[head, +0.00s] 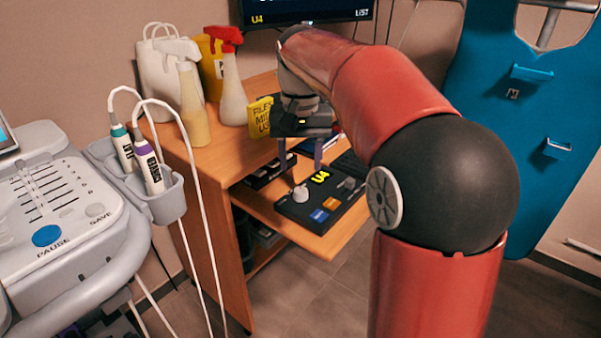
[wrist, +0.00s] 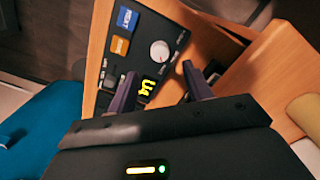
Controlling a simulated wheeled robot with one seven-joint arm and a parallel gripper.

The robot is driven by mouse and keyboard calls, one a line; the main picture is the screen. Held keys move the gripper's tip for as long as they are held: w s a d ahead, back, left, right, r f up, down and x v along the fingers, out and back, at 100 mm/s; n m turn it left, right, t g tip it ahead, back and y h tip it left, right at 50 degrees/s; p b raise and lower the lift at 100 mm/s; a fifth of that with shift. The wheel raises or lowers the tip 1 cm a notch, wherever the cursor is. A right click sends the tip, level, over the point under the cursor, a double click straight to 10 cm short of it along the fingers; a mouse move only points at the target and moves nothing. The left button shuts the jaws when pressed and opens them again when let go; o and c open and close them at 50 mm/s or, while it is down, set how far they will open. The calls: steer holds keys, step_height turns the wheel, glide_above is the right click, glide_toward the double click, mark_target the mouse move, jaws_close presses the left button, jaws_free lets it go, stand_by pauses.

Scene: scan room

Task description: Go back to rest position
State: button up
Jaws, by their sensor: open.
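My gripper (wrist: 155,85) is open, with its two fingers apart above the black control box marked U4 (wrist: 140,50). Nothing shows between the fingers. In the head view the box (head: 318,205) lies on the desk's pull-out shelf, with a light knob, a blue button and an orange button. My gripper (head: 318,150) hangs over the back of that shelf, partly hidden by my red and black arm, which reaches in from the right.
A wooden desk (head: 228,160) holds two spray bottles (head: 193,105) (head: 232,95) and a yellow labelled block (head: 262,117). An ultrasound console (head: 60,215) with two probes stands at left. A blue panel (head: 530,110) stands at right. Floor (head: 325,295) shows in front of the desk.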

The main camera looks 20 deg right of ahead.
steer(key=shift+r, duration=0.4)
steer(key=s+f+n+t, duration=0.1)
steer(key=s+f, duration=0.3)
steer(key=s, duration=0.7)
steer(key=s+f+n+t, duration=0.2)
steer(key=s+f+t, duration=0.2)
steer(key=s, duration=0.7)
steer(key=shift+s+f+t, duration=0.25)
steer(key=shift+f+t, duration=0.05)
steer(key=shift+f, duration=0.2)
